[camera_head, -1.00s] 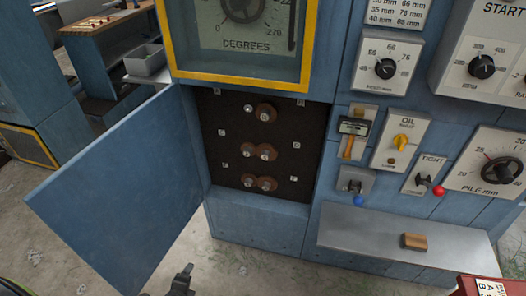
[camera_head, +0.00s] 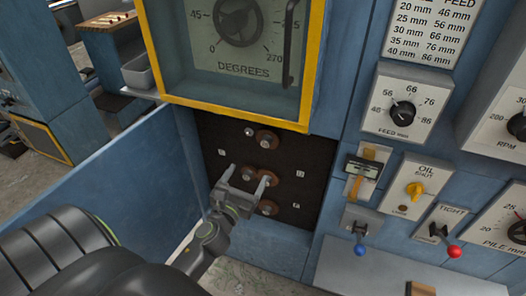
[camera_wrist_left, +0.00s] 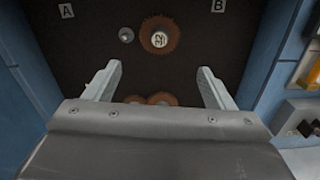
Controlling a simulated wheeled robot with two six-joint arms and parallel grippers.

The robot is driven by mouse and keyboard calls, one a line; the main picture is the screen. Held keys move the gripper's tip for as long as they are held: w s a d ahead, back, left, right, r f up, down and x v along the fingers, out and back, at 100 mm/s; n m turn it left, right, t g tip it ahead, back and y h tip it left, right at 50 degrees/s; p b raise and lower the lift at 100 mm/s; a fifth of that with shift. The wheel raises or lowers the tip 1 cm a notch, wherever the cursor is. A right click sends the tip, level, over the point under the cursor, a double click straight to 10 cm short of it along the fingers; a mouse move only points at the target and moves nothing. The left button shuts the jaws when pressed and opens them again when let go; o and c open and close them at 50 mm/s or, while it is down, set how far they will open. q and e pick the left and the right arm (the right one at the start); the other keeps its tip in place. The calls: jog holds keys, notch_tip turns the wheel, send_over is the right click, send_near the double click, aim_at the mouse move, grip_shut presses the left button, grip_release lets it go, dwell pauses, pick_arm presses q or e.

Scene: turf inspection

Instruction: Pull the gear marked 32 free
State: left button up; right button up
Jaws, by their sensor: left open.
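The gear marked 32 (camera_wrist_left: 174,45) is a brown toothed disc with a pale hub, mounted on the dark back panel of the open compartment. In the head view it looks to be the top gear (camera_head: 270,143), with a bare peg (camera_head: 249,131) to its left. My left gripper (camera_head: 248,174) is open and empty, in front of the panel and below that gear. In the wrist view its fingers (camera_wrist_left: 158,84) stand apart below the gear, not touching it. My right gripper is not in view.
More gears (camera_wrist_left: 164,98) sit on pegs lower on the panel, partly hidden by my gripper. A blue door (camera_head: 95,185) stands open at the left. A yellow-framed window (camera_head: 245,98) overhangs the compartment. Knobs and levers, including a red-knobbed one (camera_head: 454,251), stand out at the right.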

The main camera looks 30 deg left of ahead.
aim_at(265, 144)
pick_arm(q)
jog(key=x, duration=1.6)
jog(key=shift+b, duration=0.3)
jog(key=c, duration=0.8)
jog(key=shift+o, duration=0.2)
jog(key=shift+s+d, duration=0.1)
jog(key=shift+s, duration=0.1)
jog(key=shift+p+v, duration=0.35)
jog(key=shift+v, duration=0.55)
jog(key=shift+s, duration=0.15)
